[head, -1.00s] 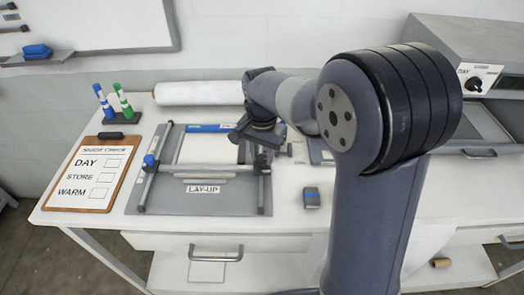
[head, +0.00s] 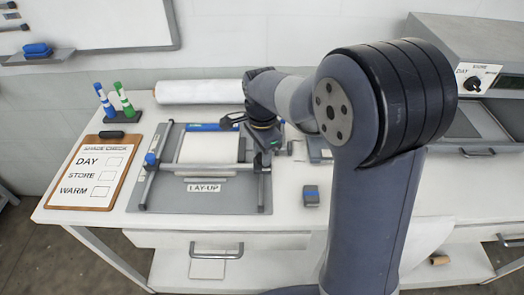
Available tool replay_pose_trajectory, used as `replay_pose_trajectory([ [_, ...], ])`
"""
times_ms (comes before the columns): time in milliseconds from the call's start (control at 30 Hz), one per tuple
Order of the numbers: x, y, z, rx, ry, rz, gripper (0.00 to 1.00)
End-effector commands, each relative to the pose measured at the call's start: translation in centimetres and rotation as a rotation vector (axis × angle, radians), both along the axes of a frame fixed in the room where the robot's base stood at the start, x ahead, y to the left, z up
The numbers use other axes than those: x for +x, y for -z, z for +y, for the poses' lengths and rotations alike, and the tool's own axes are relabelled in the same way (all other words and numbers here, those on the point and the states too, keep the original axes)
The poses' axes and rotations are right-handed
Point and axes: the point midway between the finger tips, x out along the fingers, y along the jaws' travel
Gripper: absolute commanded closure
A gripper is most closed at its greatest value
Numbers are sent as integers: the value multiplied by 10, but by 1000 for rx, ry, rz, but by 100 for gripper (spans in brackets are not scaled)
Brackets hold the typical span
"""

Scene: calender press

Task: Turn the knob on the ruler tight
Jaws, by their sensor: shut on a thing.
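The ruler (head: 205,168) is a grey bar lying across the lay-up board (head: 240,204), between the board's two side rails. A blue knob (head: 151,160) stands at its left end. My gripper (head: 262,158) is over the ruler's right end, pointing down, and is shut on the knob there. The gripper hides that knob, so its colour and how tight it sits cannot be seen. A white sheet (head: 208,148) lies on the board behind the ruler.
A clipboard (head: 118,140) and a marker stand (head: 124,117) are at the left. A small grey-blue block (head: 311,196) lies right of the board. A white roll (head: 198,92) lies behind. The press (head: 480,55) stands at the right. The table front is mostly clear.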

Motion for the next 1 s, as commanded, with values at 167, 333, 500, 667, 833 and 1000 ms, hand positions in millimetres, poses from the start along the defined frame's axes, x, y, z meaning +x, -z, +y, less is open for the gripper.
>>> replay_pose_trajectory([
  [167, 0, 0, 0, 0, 11, -1, 93],
  [333, 0, 0, 0, 0, 11, -1, 93],
  [500, 0, 0, 0, 0, 10, -1, 63],
  [667, 0, 0, 0, 0, 9, 0, 50],
  [833, 0, 0, 0, 0, 9, 0, 48],
  [1000, 0, -4, 0, 0, 8, -1, 48],
])
